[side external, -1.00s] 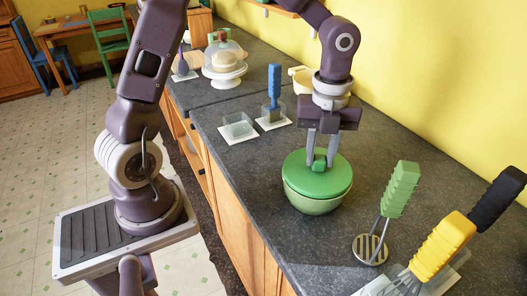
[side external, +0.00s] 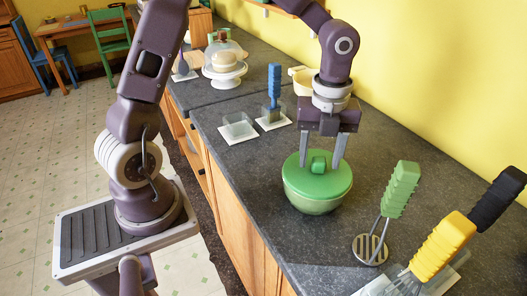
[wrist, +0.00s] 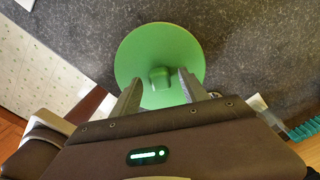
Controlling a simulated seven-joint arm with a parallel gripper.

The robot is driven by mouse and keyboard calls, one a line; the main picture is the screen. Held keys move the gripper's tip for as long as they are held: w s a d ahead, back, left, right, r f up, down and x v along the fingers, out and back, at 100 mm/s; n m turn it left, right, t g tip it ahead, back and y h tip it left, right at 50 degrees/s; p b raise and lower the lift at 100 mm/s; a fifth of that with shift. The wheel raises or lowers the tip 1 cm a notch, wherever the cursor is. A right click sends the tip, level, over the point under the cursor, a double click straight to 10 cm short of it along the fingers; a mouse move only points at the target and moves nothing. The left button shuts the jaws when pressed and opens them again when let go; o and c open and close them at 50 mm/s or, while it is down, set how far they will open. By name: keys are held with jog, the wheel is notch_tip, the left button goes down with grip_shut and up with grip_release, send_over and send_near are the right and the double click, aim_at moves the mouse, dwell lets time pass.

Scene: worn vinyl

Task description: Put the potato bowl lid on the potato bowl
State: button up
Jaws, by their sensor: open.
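The green potato bowl lid (side external: 330,177) lies on top of the lighter green potato bowl (side external: 314,204) on the counter. It looks level and seated on the rim, with its small green knob upward. My gripper (side external: 322,165) is open, its two fingers apart on either side of the knob and not touching it. In the wrist view the round lid (wrist: 140,60) fills the middle, with the knob (wrist: 160,78) between the fingers of my gripper (wrist: 158,88). The bowl is hidden under the lid there.
A green-handled masher (side external: 398,190) stands right of the bowl, with yellow-handled (side external: 443,242) and black-handled (side external: 498,198) utensils beyond. A blue-handled brush (side external: 274,90), a clear container (side external: 238,127) and a domed cake stand (side external: 224,68) are further back. Counter left of the bowl is clear.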

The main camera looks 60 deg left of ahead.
jog(key=shift+r, duration=0.1)
jog(key=shift+r, duration=3.9)
jog(key=shift+r, duration=0.2)
notch_tip(320, 180, up, 7)
jog(key=s+a+f+n+t, duration=0.1)
jog(key=s+n+t, duration=0.1)
jog(key=s+n, duration=0.7)
jog(key=s+a+f+n+t, duration=0.1)
jog(key=s+n+t, duration=0.2)
jog(key=s+n, duration=0.7)
jog(key=shift+s+a+f+n+t, duration=0.3)
jog(key=shift+f+n, duration=0.1)
jog(key=shift+n, duration=2.4)
